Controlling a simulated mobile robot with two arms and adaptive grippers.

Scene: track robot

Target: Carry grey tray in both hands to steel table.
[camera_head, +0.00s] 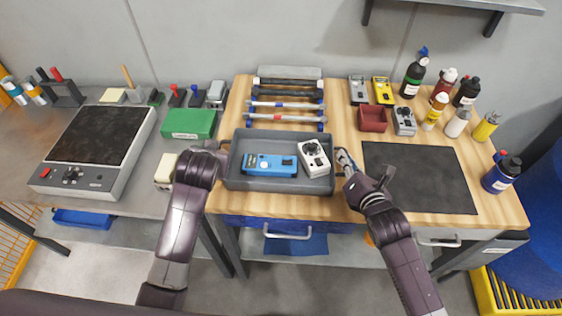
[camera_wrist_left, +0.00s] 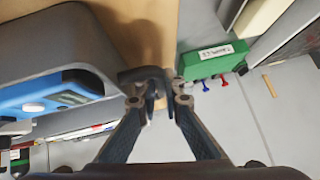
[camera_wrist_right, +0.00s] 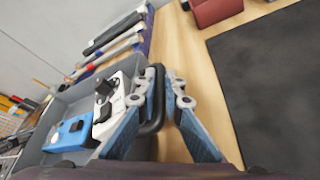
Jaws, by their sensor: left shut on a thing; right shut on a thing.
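The grey tray (camera_head: 237,172) is at the front left of the wooden bench, with a blue meter (camera_head: 270,165) and a white device with a dial (camera_head: 314,158) inside it. My right gripper (camera_head: 345,165) is shut on the tray's right handle; the black handle shows between its fingers in the right wrist view (camera_wrist_right: 165,95). My left gripper (camera_wrist_left: 160,92) is shut on the tray's left handle; in the head view my left arm partly hides that hand. Whether the tray touches the bench I cannot tell. The steel table (camera_head: 140,185) stands to the left.
On the steel table are a hot plate (camera_head: 95,150), a green box (camera_head: 188,124) and a pale block (camera_head: 165,172). Behind the tray lie several rod-like tools (camera_head: 287,105). To the right are a black mat (camera_head: 420,175), a red bin (camera_head: 373,119) and several bottles (camera_head: 440,110).

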